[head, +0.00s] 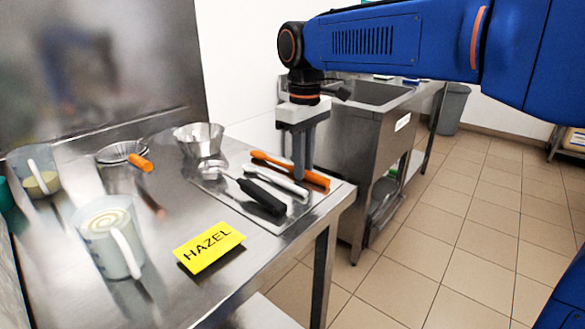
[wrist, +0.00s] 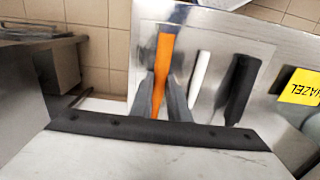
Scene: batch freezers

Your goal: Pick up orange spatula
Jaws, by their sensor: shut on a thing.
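The orange spatula (head: 291,170) lies at the right end of the steel table, on a metal tray (head: 238,218). The part between the fingers is partly hidden. I cannot tell whether the spatula is clear of the tray.
Beside it lie a white-handled tool (head: 274,180) and a black-handled tool (head: 262,197). A metal bowl (head: 199,140), an orange-handled strainer (head: 122,153), a white-handled jug (head: 109,238) and a yellow HAZEL card (head: 209,246) share the table. A sink unit (head: 352,135) stands behind my gripper.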

